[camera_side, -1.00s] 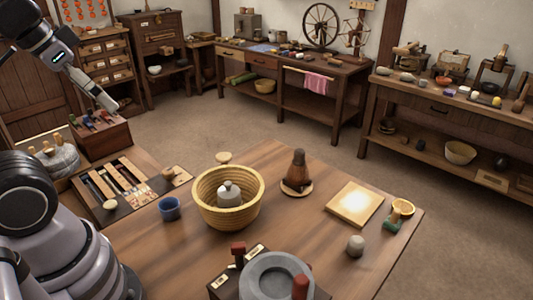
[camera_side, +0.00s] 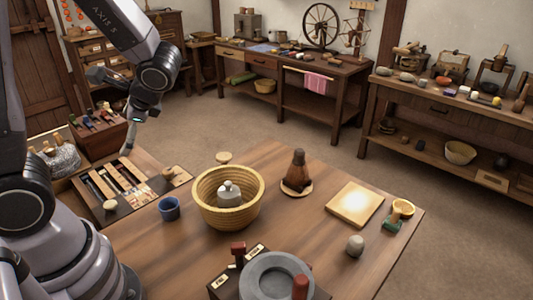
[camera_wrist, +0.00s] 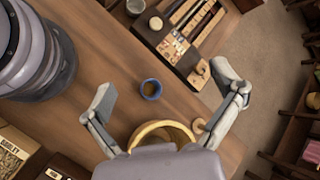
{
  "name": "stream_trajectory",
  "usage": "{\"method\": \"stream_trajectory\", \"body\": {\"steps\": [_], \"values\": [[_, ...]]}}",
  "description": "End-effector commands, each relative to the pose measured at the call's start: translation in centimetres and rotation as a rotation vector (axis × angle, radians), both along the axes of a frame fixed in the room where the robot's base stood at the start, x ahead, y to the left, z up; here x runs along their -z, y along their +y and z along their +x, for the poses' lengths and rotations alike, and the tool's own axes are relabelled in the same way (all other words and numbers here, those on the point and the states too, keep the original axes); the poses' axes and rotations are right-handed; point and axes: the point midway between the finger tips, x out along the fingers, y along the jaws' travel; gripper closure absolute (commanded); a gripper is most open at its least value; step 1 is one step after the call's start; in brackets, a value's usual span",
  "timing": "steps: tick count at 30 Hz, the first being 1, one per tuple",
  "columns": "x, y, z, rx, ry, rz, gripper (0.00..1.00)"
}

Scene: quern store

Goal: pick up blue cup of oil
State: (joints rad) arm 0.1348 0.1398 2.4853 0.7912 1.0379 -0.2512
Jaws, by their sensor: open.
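The blue cup (camera_side: 169,208) stands upright on the wooden table, just left of the woven basket. In the wrist view the blue cup (camera_wrist: 151,89) shows from above with brownish oil inside, between my two spread fingers and beyond their tips. My gripper (camera_wrist: 168,90) is open and empty. In the side view my gripper (camera_side: 130,140) hangs well above the table, up and left of the cup, over the tool tray.
The woven basket (camera_side: 206,214) holding a grey lidded pot is close to the cup. A tool tray (camera_side: 130,207) lies left of it. A grey quern (camera_side: 251,285) stands at the front, a brown bottle (camera_side: 298,167) behind right. Table in front of the cup is clear.

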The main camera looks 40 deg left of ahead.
Motion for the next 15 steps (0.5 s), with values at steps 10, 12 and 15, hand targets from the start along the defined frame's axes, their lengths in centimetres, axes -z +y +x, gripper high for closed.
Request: {"method": "stream_trajectory", "body": {"steps": [10, 12, 15], "values": [[10.1, 2.3, 5.0, 0.515, 0.465, 0.344, 0.07], [12.6, 2.3, 5.6, 0.627, 0.534, 0.378, 0.07], [15.9, 2.1, 5.9, 0.769, 0.612, 0.403, 0.07]]}}
